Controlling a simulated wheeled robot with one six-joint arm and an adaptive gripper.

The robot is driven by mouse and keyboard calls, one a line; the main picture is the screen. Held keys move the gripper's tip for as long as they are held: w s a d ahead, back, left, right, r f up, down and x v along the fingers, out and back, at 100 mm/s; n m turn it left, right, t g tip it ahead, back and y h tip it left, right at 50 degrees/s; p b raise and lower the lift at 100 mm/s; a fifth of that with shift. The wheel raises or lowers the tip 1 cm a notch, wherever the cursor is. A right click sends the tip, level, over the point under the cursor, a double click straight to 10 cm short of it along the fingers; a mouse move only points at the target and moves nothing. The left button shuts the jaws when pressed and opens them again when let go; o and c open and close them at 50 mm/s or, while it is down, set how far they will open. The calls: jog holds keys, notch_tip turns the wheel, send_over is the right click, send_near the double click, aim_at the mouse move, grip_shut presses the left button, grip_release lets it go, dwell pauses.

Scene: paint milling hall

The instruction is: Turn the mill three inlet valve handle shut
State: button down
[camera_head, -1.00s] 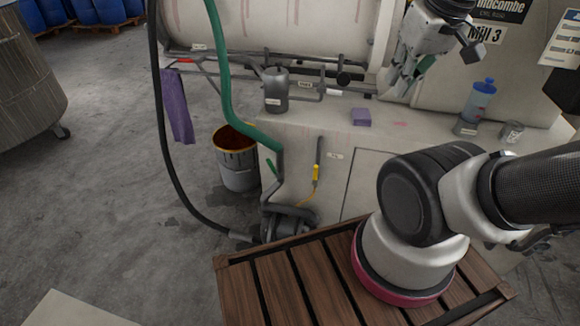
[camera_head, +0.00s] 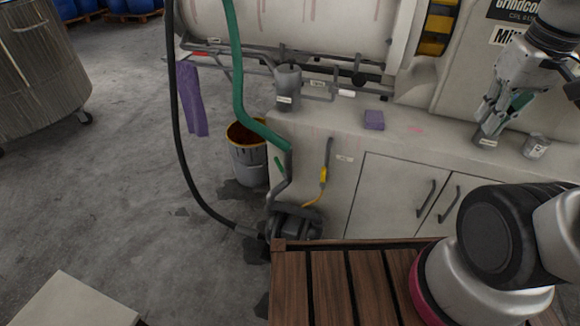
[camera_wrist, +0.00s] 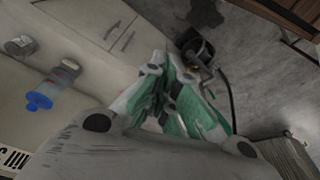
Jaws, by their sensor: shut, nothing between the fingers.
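The mill's white drum (camera_head: 300,22) stands behind the bench top. A green hose (camera_head: 238,90) runs down to a grey pipe above a dark pump (camera_head: 295,222) at the floor. A small green lever (camera_head: 279,167) sits beside that pipe. I cannot tell which of these is the inlet valve handle. My gripper (camera_head: 483,128) is shut and empty over the right part of the bench, well away from both. In the wrist view its green-padded fingers (camera_wrist: 168,78) are together, and the pump (camera_wrist: 197,48) shows beyond them.
A slatted wooden surface (camera_head: 330,290) lies in front of the bench. A purple block (camera_head: 374,120) and tin (camera_head: 536,147) stand on the bench. Left floor is mostly clear.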

jog(key=w+f+n+g+h, duration=0.1)
jog(key=w+f+n+g, duration=0.3)
jog(key=f, duration=0.7)
jog(key=n+t+y, duration=0.9)
jog(key=n+y, duration=0.4)
jog(key=n, duration=1.3)
send_near(281, 166)
jog(key=w+a+f, duration=0.1)
jog(key=w+a, duration=0.1)
jog(key=a, duration=0.5)
jog(key=shift+f, duration=0.25)
jog(key=shift+w, duration=0.1)
